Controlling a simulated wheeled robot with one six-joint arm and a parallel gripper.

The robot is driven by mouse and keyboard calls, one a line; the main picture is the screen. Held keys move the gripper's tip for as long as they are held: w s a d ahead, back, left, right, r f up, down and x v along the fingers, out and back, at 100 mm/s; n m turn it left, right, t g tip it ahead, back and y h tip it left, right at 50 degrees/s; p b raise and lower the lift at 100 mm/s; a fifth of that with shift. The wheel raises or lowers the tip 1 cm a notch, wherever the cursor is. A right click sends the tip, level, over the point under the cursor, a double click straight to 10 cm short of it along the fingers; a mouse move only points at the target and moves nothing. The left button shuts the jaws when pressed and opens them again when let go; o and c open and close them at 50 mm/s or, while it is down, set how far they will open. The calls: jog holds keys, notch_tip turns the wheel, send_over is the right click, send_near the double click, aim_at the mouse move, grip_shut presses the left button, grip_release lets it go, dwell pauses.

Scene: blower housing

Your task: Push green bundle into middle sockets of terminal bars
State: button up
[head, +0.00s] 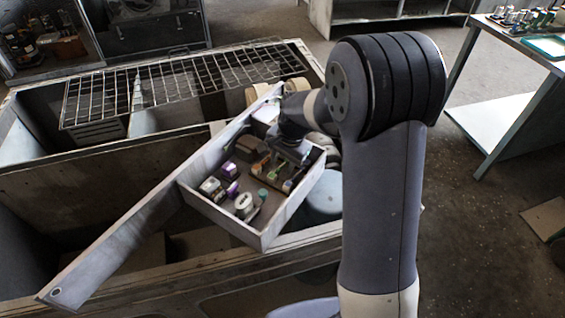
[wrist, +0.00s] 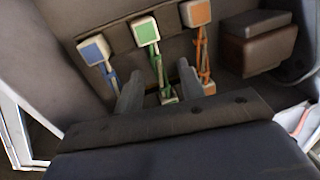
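The green bundle (wrist: 156,66) has a pale block with a green face at its top and thin green strands running down from it. In the wrist view it lies between the two grey fingers of my gripper (wrist: 160,88), which stand apart with a gap on each side of it. A small pale end block shows at its lower end. A blue bundle (wrist: 106,70) is to its left and an orange bundle (wrist: 202,50) to its right. In the head view my gripper is over the open box (head: 215,213), mostly hidden by the arm.
A brown block (wrist: 258,42) stands right of the orange bundle. The box holds purple, white and teal parts at its front left. A long board (head: 120,240) runs along the box's left side. A wire rack (head: 180,84) lies behind; a table (head: 525,50) stands right.

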notch_tip(320, 180, up, 10)
jog(key=s+d, duration=0.1)
jog(key=shift+s+d, duration=0.15)
jog(key=shift+d, duration=0.15)
jog(key=shift+f, duration=0.15)
jog(key=f, duration=0.3)
jog(key=w+a+f, duration=0.1)
jog(key=f, duration=0.5)
jog(key=shift+w+a+f+p, duration=0.2)
jog(key=shift+a+f+p, duration=0.1)
jog(key=shift+a+f, duration=0.1)
jog(key=shift+r, duration=0.15)
